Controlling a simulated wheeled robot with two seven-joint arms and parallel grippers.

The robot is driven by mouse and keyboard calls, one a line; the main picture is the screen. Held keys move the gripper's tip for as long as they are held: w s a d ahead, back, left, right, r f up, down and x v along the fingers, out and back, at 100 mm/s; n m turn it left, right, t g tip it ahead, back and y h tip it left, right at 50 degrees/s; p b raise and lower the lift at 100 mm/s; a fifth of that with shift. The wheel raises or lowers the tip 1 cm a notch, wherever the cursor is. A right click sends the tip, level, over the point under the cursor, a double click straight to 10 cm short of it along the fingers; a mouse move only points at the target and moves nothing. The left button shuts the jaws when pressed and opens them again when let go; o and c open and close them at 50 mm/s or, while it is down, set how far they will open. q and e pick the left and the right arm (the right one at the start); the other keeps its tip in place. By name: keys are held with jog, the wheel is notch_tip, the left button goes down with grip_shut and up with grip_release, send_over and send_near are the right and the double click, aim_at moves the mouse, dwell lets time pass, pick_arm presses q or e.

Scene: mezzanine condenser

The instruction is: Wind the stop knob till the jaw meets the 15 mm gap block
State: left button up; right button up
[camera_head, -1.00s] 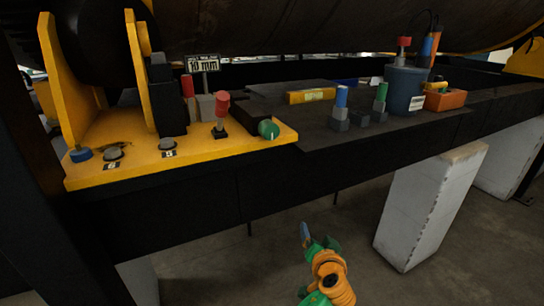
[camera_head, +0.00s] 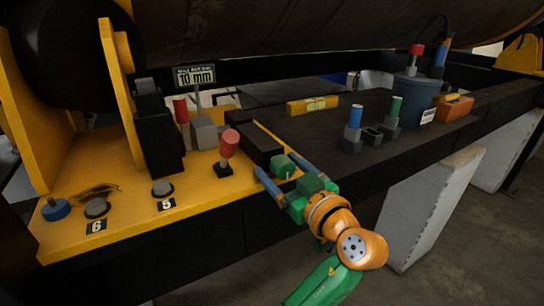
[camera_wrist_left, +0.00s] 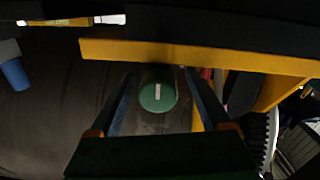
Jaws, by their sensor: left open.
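The green stop knob (camera_head: 284,167) with a white mark is at the front end of a dark block on the yellow plate (camera_head: 120,215). My left gripper (camera_head: 276,169) is open, with its fingers on either side of the knob; contact cannot be told. In the left wrist view the knob (camera_wrist_left: 157,92) shows between the fingers, its white mark nearly upright. A dark block (camera_head: 257,146) behind the knob may be the jaw. A grey block (camera_head: 204,133) stands near it, below a sign (camera_head: 195,76) reading 10 mm. No block marked 15 mm is readable. My right gripper is not in view.
A red-topped lever (camera_head: 228,146) stands close left of my gripper. Blue-topped (camera_head: 355,117) and green-topped (camera_head: 395,107) pieces with grey bases, a yellow bar (camera_head: 312,105), a blue-grey bucket (camera_head: 412,96) and an orange box (camera_head: 454,108) stand on the dark bench to the right.

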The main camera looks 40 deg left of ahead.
pick_arm(q)
jog(key=shift+s+d+r, duration=0.15)
jog(key=shift+d, duration=0.3)
jog(key=shift+s+d+r, duration=0.15)
jog(key=shift+d, duration=0.25)
jog(key=shift+s+d+r, duration=0.1)
jog(key=shift+d, duration=0.2)
jog(key=shift+c, duration=0.9)
jog(key=c, duration=0.4)
jog(key=shift+a, duration=0.1)
grip_shut()
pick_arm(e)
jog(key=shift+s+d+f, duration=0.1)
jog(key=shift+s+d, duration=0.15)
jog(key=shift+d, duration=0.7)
pick_arm(q)
jog(key=shift+m, duration=0.3)
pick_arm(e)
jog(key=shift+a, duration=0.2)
